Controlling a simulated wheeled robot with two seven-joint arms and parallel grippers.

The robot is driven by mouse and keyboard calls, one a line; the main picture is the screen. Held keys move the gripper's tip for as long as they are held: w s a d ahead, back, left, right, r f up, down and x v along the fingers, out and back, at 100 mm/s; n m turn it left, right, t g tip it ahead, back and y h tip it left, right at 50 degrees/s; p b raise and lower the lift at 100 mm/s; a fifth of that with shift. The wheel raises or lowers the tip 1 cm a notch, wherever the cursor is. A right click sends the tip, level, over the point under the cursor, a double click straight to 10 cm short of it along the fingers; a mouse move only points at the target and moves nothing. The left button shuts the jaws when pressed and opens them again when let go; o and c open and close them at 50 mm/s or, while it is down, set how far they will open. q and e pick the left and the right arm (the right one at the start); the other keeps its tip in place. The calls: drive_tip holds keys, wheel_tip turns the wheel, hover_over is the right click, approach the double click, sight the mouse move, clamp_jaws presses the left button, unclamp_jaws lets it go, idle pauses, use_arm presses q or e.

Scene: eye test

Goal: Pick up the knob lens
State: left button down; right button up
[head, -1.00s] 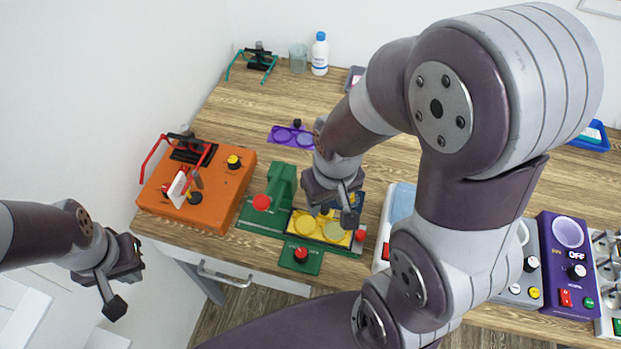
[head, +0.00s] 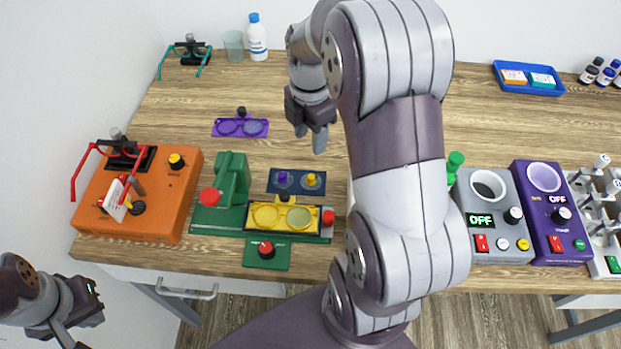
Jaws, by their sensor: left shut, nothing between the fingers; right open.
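A dark blue tray (head: 297,190) on the table holds two small round pieces with upright knobs, one with a purple knob (head: 282,179) and one with a yellow knob (head: 312,180). Both look like knob lenses; I cannot tell which one the task names. My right gripper (head: 319,146) is open and empty, above the table behind and slightly right of the tray, touching nothing. My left gripper (head: 77,341) is shut and empty at the lower left, off the table's front edge.
A green press (head: 232,180) and a yellow glasses-shaped plate (head: 262,217) stand close by the tray. A purple glasses-shaped plate (head: 228,131) lies behind. An orange box (head: 165,205) with red frames is left. Grey (head: 495,225) and purple (head: 540,215) machines stand right, past my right arm.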

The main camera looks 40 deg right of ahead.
sight(311, 177)
drive_tip(key=f, duration=1.1)
drive_tip(key=shift+s+f+p, duration=0.3)
drive_tip(key=shift+p, duration=0.1)
drive_tip(key=shift+f, duration=0.45)
clamp_jaws()
